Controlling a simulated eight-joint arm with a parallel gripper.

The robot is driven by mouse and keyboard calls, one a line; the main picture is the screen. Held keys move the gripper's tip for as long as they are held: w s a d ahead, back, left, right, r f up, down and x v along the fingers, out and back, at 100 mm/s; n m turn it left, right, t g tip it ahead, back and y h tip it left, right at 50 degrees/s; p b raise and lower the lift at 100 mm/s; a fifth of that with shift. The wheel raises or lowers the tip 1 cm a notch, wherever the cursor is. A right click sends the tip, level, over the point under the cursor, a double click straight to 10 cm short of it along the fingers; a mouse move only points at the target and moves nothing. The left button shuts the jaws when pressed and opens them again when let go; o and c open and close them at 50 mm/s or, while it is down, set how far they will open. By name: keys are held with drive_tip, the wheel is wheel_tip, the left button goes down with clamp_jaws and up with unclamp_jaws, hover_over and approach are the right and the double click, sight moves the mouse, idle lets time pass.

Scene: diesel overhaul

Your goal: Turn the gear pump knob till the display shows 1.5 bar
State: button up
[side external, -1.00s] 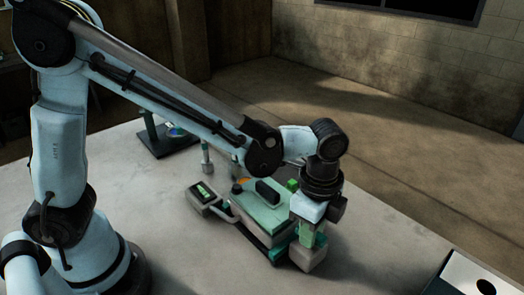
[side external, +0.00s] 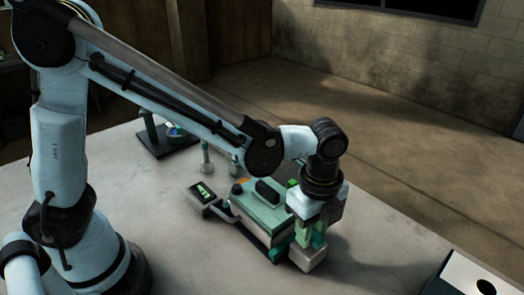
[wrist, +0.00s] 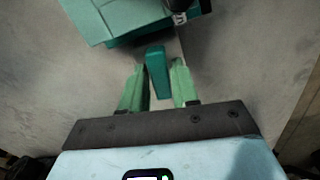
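The gear pump (side external: 262,212) is a pale green and teal unit on the table, with a black handle on top. Its display (side external: 202,191) is a small dark box with a lit green screen at its left end; the digits are too small to read. The knob (wrist: 156,72) is a teal bar in the wrist view, slightly tilted. My gripper (wrist: 160,78) has one green finger on each side of the knob, with narrow gaps seemingly visible, though contact is hard to judge. In the side view my gripper (side external: 311,232) points down at the pump's right end and hides much of it.
A dark stand (side external: 166,138) with a round part is at the back left of the table. Pale cylindrical parts (side external: 206,160) stand behind the pump. A dark-edged box (side external: 470,275) is at the lower right. The table in front of the pump is clear.

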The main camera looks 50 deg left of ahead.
drive_tip(key=shift+o, duration=1)
drive_tip(key=shift+r, duration=2.75)
drive_tip(key=shift+r, duration=0.1)
wheel_tip(320, 180, up, 4)
drive_tip(key=shift+f, duration=0.1)
